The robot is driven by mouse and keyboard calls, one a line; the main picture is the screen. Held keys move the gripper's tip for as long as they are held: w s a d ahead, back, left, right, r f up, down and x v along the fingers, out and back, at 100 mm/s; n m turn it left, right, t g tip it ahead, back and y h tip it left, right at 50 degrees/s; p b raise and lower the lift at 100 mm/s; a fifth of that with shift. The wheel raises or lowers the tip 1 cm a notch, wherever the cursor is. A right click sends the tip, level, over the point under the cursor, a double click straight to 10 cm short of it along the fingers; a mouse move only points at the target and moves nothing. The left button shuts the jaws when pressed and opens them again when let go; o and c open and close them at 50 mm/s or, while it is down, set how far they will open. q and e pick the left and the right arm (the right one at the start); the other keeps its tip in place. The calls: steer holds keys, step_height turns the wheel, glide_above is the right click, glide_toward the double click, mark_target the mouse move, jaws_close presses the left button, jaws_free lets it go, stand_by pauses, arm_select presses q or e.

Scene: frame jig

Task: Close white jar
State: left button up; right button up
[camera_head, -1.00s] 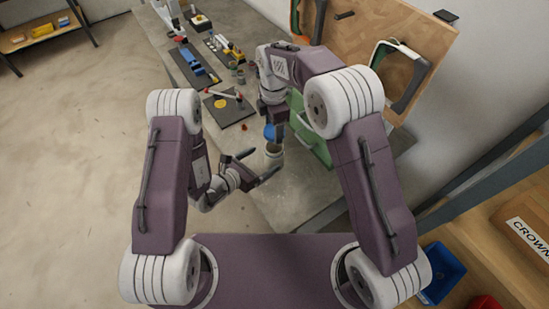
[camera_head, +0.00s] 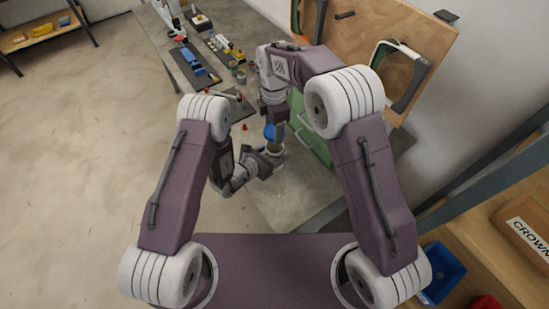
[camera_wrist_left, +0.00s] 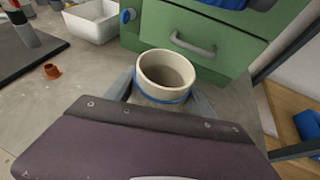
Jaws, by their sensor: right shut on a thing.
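The white jar (camera_wrist_left: 166,75) is cream, upright and uncovered, with a blue band around it, in the left wrist view. In the head view it is a small pale shape (camera_head: 276,150), partly hidden by my left gripper (camera_head: 272,160). The left fingers (camera_wrist_left: 163,97) lie on both sides of the jar, apart from each other; contact cannot be made out. My right gripper (camera_head: 274,122) is above the jar, shut on a blue thing (camera_head: 270,132) that looks like a lid. A blue part (camera_wrist_left: 235,4) shows at the top edge of the left wrist view.
A green drawer unit (camera_wrist_left: 195,40) with a grey handle stands just behind the jar. The near bench top (camera_head: 300,195) is clear. Dark trays with parts lie farther back.

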arm_select(q)
jaws_close()
arm_select(e)
steer(key=shift+f, duration=2.5)
steer(key=shift+f, duration=0.9)
steer(key=shift+f, duration=0.55)
